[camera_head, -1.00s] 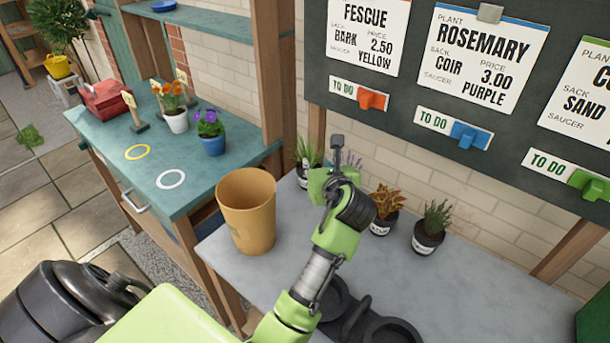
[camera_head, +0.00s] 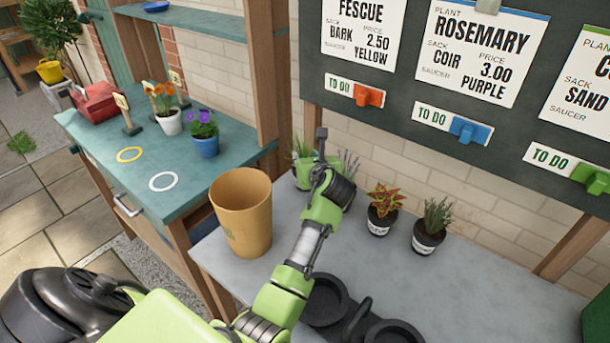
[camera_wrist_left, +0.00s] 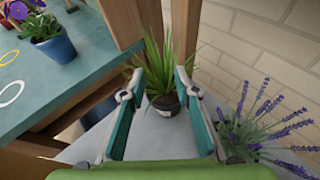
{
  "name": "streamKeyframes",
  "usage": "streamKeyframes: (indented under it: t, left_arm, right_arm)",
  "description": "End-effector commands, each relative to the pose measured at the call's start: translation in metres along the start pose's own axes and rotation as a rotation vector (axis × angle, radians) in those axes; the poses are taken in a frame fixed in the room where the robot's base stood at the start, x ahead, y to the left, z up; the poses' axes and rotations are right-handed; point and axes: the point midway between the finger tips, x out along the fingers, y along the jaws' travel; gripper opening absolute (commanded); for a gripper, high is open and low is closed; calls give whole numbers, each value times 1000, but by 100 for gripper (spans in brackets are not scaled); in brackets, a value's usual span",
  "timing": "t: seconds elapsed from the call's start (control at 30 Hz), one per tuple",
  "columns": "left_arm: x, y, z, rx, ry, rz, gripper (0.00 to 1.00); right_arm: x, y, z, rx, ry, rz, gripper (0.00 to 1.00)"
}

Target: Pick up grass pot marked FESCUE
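The grass pot, a dark pot with spiky green grass (camera_head: 301,147), stands at the back left of the grey bench, partly hidden behind my left gripper (camera_head: 318,170). In the left wrist view the grass pot (camera_wrist_left: 164,102) shows straight ahead, upright, with a pale label too small to read. My left gripper (camera_wrist_left: 158,82) is open, its two fingers apart to the left and right of the pot's line. I cannot tell whether the fingertips reach past the pot's sides. The FESCUE card (camera_head: 362,30) hangs on the board above. My right gripper is not in view.
Lavender (camera_wrist_left: 262,122) stands close right of the grass pot. A wooden post rises behind it. A red-leaved plant (camera_head: 382,208) and a rosemary-like plant (camera_head: 431,228) stand further right. A large tan pot (camera_head: 243,212) stands left, and a black tray (camera_head: 325,300) lies in front.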

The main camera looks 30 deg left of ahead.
Motion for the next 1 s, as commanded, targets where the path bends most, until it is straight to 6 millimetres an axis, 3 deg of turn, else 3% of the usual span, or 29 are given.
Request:
streamKeyframes:
  t: [0.3,0.63,0.77,1.0]
  left_arm:
    - [39,-5,3,0,0,2,29]
    - [45,-5,2,0,0,1,29]
    - [44,-5,2,0,1,1,0]
    - [44,-5,4,0,-2,0,0]
  right_arm:
    - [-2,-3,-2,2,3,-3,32]
    - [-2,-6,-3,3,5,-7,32]
    - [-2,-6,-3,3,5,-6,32]
    - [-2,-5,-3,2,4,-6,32]
